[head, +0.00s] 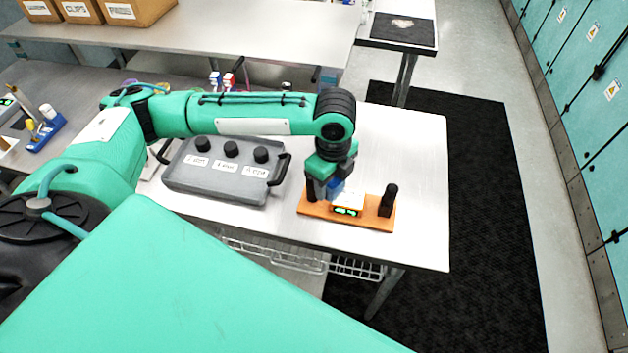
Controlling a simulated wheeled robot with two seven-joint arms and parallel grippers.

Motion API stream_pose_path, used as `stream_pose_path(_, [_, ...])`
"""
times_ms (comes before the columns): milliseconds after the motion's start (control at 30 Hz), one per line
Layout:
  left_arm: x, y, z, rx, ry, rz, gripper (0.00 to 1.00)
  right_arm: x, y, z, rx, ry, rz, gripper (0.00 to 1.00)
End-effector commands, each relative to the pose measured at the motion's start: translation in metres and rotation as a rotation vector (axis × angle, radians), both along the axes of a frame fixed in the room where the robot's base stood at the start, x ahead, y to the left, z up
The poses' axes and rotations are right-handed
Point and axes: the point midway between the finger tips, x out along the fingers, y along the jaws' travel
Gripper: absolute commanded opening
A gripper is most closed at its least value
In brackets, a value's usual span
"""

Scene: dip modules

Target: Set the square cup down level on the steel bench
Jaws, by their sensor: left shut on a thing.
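My left gripper (334,188) reaches down from the wrist above the orange board on the near right part of the steel bench (418,160). It is shut on a small bluish thing (337,185), which seems to be the square cup. The fingers hide most of it, and I cannot tell whether it is level or touches anything below. My right gripper is not in view.
The orange board (365,222) carries black posts (388,201) and a white device with a lit green display (345,211). Bare bench top lies to the right and behind.

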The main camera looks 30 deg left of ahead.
Motion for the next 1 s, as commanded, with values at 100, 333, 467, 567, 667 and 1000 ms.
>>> stream_pose_path(100, [0.008,-0.013,-0.003,0.0,-0.002,-0.027,0.25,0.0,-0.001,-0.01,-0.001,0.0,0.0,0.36])
stream_pose_path(333, [0.023,-0.037,-0.003,0.0,-0.001,-0.076,0.25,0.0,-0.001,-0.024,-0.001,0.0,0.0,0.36])
stream_pose_path(467, [0.031,-0.05,-0.003,-0.001,-0.003,-0.104,0.25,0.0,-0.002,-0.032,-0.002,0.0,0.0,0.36])
stream_pose_path(567, [0.037,-0.06,0.002,0.0,-0.001,-0.126,0.25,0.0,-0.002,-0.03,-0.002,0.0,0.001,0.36])
stream_pose_path(667, [0.043,-0.07,0.002,0.0,0.0,-0.147,0.25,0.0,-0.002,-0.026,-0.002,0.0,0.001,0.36])
stream_pose_path(1000, [0.065,-0.105,0.001,0.0,-0.001,-0.22,0.25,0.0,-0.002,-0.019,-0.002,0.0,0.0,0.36])
